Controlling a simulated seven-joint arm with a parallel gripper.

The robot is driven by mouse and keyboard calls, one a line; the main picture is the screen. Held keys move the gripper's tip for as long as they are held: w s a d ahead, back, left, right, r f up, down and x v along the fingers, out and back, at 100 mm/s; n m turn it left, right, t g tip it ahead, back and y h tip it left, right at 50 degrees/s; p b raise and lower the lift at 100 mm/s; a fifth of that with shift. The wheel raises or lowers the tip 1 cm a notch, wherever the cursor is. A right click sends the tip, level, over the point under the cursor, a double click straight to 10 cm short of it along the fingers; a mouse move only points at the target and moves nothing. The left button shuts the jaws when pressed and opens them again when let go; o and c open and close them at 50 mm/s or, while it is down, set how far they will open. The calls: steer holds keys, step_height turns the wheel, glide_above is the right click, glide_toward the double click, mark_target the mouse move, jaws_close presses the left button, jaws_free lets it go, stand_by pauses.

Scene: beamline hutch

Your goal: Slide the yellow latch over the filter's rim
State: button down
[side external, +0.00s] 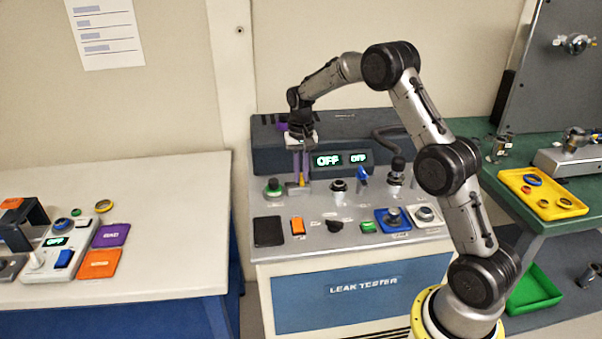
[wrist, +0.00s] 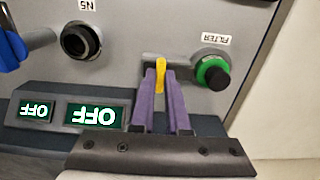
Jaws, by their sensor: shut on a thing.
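The yellow latch (wrist: 160,64) stands between the purple fingers of my gripper (wrist: 162,78), which is shut on it. In the side view my gripper (side external: 301,172) reaches down to the panel, and a little of the yellow latch (side external: 302,181) shows at the fingertips. The filter (wrist: 212,72), a black cap on a green ring, sits in the panel beside the label FILTER. It also shows in the side view (side external: 273,187), left of my gripper. The latch's lower end is partly hidden by the fingers.
A dark N2 port (wrist: 80,41) and a blue-handled valve (side external: 362,176) stand on the other side of the latch from the filter. Green OFF displays (side external: 328,160) are on the raised housing behind.

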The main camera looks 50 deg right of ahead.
mark_target(294, 183)
steer(key=shift+w+a+r, duration=0.1)
steer(key=shift+w+a, duration=0.6)
steer(key=c, duration=0.9)
jaws_free()
step_height(294, 183, up, 14)
